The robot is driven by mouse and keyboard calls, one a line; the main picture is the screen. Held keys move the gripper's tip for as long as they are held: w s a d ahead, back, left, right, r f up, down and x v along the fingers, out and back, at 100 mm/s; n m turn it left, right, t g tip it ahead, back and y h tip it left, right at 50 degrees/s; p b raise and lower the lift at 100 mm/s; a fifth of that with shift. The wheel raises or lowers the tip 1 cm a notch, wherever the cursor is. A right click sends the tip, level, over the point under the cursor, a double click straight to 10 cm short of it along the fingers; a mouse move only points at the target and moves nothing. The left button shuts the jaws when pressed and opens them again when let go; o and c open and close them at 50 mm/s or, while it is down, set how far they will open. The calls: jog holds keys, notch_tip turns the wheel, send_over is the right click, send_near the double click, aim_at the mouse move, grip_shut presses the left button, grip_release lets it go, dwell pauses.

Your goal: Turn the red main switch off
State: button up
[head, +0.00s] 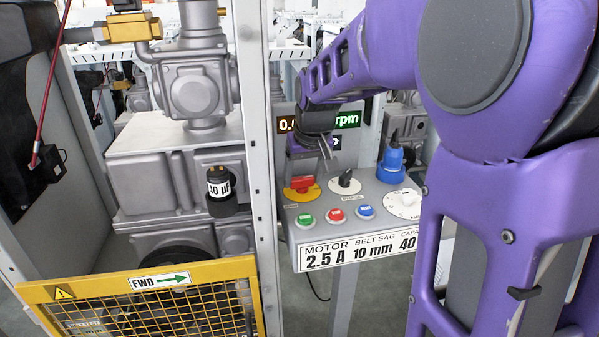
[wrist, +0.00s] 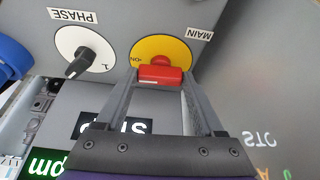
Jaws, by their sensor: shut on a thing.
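The red main switch (head: 302,184) sits on a yellow round plate (head: 302,195) at the left of the grey control panel. In the wrist view the red switch (wrist: 160,75) lies between the two fingertips of my gripper (wrist: 160,82), in front of its yellow plate (wrist: 160,48) marked MAIN, which appears upside down. My gripper is shut on the red switch, with its handle lying crosswise between the fingers. In the head view my purple arm reaches over the panel and my gripper (head: 318,158) is partly hidden behind its own wrist.
Beside it is a black PHASE knob (head: 345,181) on a white dial, also in the wrist view (wrist: 78,62). Green (head: 305,219), red (head: 335,215) and blue (head: 365,211) buttons line the front. A white dial (head: 403,200) and blue knob (head: 391,165) stand right. A grey post (head: 258,150) rises left.

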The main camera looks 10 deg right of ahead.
jog(key=n, duration=0.2)
jog(key=n+y+p, duration=0.1)
jog(key=shift+w+d+n, duration=0.1)
jog(key=shift+d+n, duration=0.1)
jog(key=shift+n, duration=0.2)
jog(key=n+g+y, duration=0.1)
jog(key=n+y, duration=0.1)
jog(key=n, duration=0.2)
jog(key=shift+w+d+n, duration=0.1)
jog(key=shift+n, duration=0.2)
jog(key=n+g, duration=0.1)
jog(key=n, duration=0.1)
jog(key=n+g, duration=0.1)
jog(key=n, duration=0.1)
jog(key=shift+w+d+r+n+y+p, duration=0.1)
jog(key=shift+w+n+y+p, duration=0.05)
jog(key=shift+n+y+p, duration=0.2)
jog(key=shift+w+n+g+y+p, duration=0.15)
jog(key=shift+n+g+p, duration=0.3)
jog(key=shift+n, duration=0.6)
jog(key=shift+s+n+g+y+p, duration=0.1)
jog(key=shift+n+g+p, duration=0.3)
jog(key=shift+n, duration=0.6)
jog(key=o, duration=1.4)
